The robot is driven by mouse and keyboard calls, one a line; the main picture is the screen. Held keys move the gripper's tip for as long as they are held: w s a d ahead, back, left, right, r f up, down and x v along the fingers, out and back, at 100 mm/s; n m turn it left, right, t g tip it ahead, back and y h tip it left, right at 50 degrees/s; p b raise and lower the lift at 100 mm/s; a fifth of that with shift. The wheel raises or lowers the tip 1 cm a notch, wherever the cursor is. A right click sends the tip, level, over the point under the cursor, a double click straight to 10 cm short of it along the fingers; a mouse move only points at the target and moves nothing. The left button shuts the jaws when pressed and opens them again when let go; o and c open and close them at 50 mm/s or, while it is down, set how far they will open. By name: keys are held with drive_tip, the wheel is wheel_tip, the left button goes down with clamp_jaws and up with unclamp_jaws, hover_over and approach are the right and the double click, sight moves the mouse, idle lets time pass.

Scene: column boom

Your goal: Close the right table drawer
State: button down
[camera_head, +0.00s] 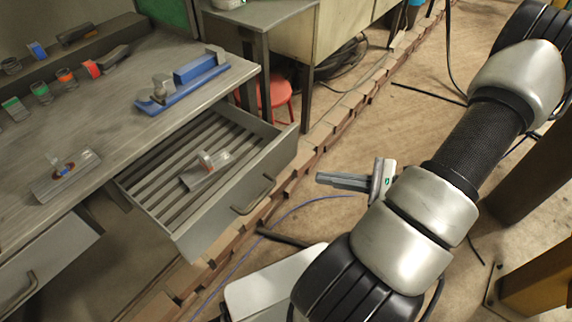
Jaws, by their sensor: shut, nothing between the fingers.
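The right table drawer (233,215) is pulled out from under the grey table (150,60). It has a bar handle (254,196) on its front and a slatted floor.
A second drawer (45,260) with a handle is at the lower left. A blue tool (185,82) and several small items lie on the tabletop. A red stool (274,95) stands behind the drawer. Brown floor (330,215) lies between drawer and arm.

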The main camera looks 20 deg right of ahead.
wheel_tip(320, 180, down, 5)
drive_tip(key=d+m+t+h+b, duration=0.1)
drive_tip(key=d+m+t+h, duration=0.2)
drive_tip(key=m+t, duration=0.2)
drive_tip(key=b, duration=0.3)
approach(284, 157)
drive_tip(key=x, duration=0.6)
drive_tip(key=shift+w+a, duration=0.15)
drive_tip(key=shift+w, duration=0.1)
